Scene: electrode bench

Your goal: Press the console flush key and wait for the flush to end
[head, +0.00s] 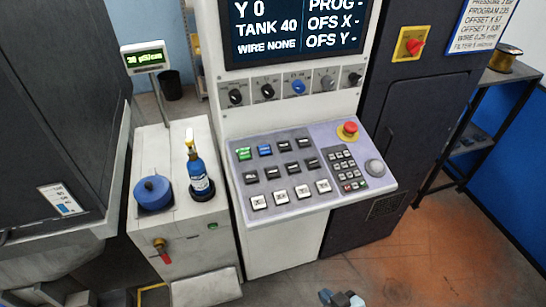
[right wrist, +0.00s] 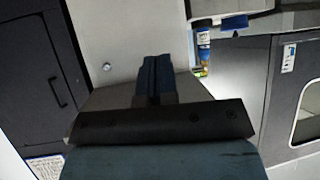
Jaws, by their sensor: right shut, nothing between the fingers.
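The console (head: 222,165) has a sloped panel in the middle of the head view. Its keys include a green key (head: 244,153), a blue key (head: 264,150), several black keys and a bottom row of white keys (head: 259,202). The key labels are too small to read, so I cannot tell which one is the flush key. The screen (head: 295,30) reads "TANK 40" and "WIRE NONE". My right gripper (head: 341,298) is at the bottom edge of the head view, below and apart from the panel. In the right wrist view its fingers (right wrist: 155,78) are shut and empty. My left gripper is out of view.
A red emergency button (head: 348,129) sits at the panel's upper right, beside a small keypad (head: 346,168). The floor in front is clear.

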